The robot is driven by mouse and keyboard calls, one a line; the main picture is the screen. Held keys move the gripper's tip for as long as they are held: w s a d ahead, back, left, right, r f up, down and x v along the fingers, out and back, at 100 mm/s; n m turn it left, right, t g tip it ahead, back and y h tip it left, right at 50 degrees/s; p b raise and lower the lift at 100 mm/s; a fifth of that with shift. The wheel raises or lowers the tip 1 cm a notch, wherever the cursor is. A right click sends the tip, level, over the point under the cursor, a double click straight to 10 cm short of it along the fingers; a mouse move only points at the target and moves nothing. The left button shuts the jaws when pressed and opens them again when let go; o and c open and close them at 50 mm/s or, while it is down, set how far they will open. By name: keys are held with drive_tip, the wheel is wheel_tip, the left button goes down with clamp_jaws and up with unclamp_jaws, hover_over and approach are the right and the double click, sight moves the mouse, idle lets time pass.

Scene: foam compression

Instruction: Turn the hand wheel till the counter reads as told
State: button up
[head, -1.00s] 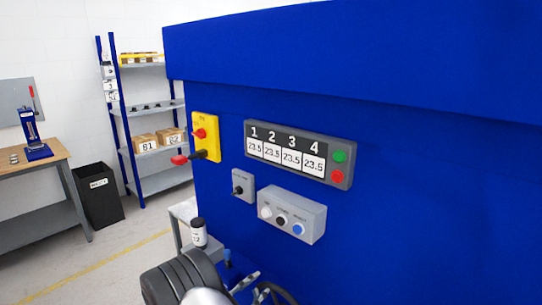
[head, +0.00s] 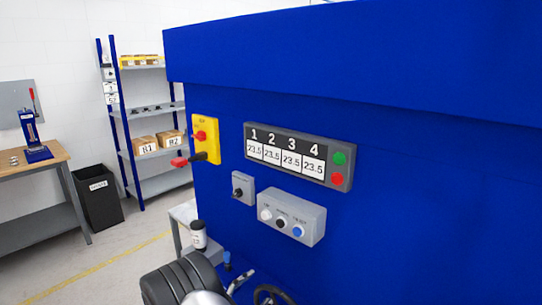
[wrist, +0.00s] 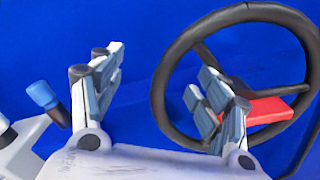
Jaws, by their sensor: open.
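The black hand wheel (wrist: 240,13) fills the right of the wrist view, and its top rim shows at the bottom of the head view (head: 272,288). My gripper (wrist: 158,68) is open and empty. Its right finger overlaps the wheel's lower left part in the picture; I cannot tell whether they touch. Its left finger is clear of the wheel, to its left. A red block (wrist: 265,111) shows through the wheel's lower right. The counter panel (head: 348,183) on the blue machine has four windows, each reading 23.5.
A blue-tipped lever (wrist: 42,94) stands left of my gripper. A grey button box (head: 318,222), a small switch box (head: 243,180) and a yellow switch plate (head: 207,125) with a red handle sit on the machine. A black-capped bottle (head: 198,240) stands on a ledge at left.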

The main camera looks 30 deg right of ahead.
drive_tip(key=shift+s+a+f, duration=0.1)
drive_tip(key=shift+s+f, duration=0.05)
drive_tip(key=shift+f, duration=0.1)
drive_tip(key=shift+v, duration=2.85)
drive_tip(key=shift+r, duration=0.2)
